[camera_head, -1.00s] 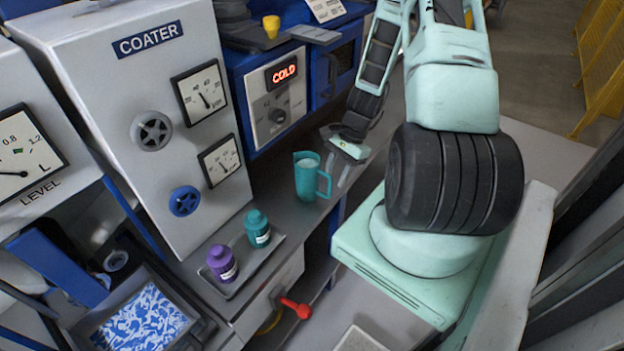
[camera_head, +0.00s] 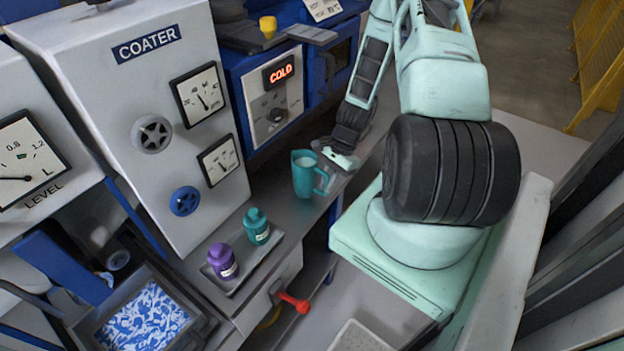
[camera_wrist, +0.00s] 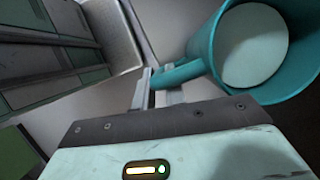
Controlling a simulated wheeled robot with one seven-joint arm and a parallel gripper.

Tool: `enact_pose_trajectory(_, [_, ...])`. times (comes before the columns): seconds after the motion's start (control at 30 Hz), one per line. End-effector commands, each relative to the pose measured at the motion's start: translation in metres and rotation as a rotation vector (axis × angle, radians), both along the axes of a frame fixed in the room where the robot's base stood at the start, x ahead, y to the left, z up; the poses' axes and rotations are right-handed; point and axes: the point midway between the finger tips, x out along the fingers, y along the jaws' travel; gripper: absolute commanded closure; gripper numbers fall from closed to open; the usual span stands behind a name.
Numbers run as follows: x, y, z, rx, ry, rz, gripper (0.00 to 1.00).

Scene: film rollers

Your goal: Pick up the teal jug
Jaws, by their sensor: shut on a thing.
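The teal jug (camera_head: 303,176) stands upright on the grey counter in front of the blue unit with the COLD display. Its handle points right, toward my arm. A pale fill shows inside it. My gripper (camera_head: 327,180) is at the handle, and its fingers are partly hidden there in the head view. In the wrist view, my gripper (camera_wrist: 158,92) is shut on the handle, with one finger on each side, and the jug (camera_wrist: 212,52) fills the upper right. I cannot tell any gap between the jug's base and the counter.
A tray (camera_head: 243,285) with a purple bottle (camera_head: 222,262) and a teal bottle (camera_head: 257,227) lies nearer on the counter. The coater cabinet (camera_head: 150,90) stands to the left. A red handle (camera_head: 294,302) sticks out below the counter edge. The blue unit (camera_head: 240,62) is behind the jug.

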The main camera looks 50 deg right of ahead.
Motion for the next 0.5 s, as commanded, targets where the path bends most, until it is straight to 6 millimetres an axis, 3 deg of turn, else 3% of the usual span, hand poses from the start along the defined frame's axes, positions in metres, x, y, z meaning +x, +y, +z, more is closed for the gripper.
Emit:
enact_pose_trajectory(0.27, [0.001,-0.001,0.005,-0.001,-0.002,0.001,1.00])
enact_pose_trajectory(0.5, [0.001,-0.001,0.029,-0.005,-0.003,0.002,1.00])
